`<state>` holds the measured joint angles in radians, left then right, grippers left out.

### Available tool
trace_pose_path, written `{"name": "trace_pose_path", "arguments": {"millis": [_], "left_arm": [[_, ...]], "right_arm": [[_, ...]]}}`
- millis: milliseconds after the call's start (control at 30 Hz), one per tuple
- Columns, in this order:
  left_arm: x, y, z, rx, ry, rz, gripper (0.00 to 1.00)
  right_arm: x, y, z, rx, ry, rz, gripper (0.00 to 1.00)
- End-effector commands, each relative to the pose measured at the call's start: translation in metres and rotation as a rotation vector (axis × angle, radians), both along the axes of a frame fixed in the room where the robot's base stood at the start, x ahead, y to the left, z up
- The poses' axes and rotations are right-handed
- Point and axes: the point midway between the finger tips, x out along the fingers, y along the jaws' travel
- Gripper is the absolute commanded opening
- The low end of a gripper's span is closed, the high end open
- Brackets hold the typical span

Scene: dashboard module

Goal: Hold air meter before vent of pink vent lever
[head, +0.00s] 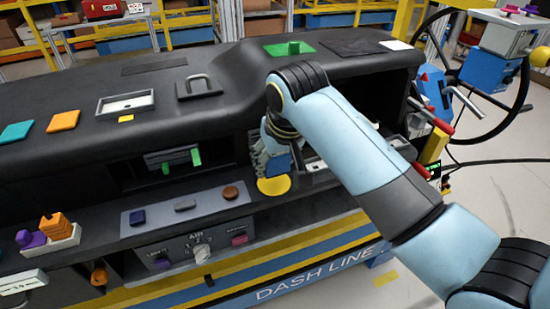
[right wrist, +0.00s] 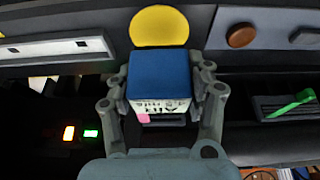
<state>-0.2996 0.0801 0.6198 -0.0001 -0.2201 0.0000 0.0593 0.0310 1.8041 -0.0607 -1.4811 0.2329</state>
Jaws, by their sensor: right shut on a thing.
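The air meter is a small box with a blue face (head: 279,165) and a white lettered side, also seen in the right wrist view (right wrist: 160,75). My right gripper (head: 270,158) has its fingers on both sides of the meter and is shut on it. It holds the meter close to the dash front, by the yellow disc on the ledge. In the right wrist view a small pink piece (right wrist: 143,118) shows just below the meter's lettered side, seemingly the pink vent lever. The vent there is mostly hidden behind the meter. My left gripper is not in view.
A vent with green levers (head: 175,160) is left of my right gripper. The yellow disc (head: 274,187), a brown knob (head: 230,192) and a control panel (head: 190,247) lie near. Orange and purple blocks (head: 56,226) stand far left. A steering wheel (head: 500,105) is at right.

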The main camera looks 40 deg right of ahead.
Motion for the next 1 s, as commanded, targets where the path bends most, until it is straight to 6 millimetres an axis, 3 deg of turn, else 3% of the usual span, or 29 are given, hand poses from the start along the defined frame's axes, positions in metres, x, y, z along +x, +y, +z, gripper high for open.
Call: {"name": "trace_pose_path", "arguments": {"millis": [400,800,1000], "left_arm": [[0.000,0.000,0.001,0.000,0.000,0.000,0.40],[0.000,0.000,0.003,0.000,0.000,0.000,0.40],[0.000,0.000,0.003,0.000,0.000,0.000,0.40]], "right_arm": [[-0.003,0.001,0.001,0.001,-0.001,0.000,0.15],[-0.060,0.015,0.023,0.002,-0.002,0.001,0.15],[-0.077,0.019,0.030,0.000,0.000,-0.001,0.15]]}}
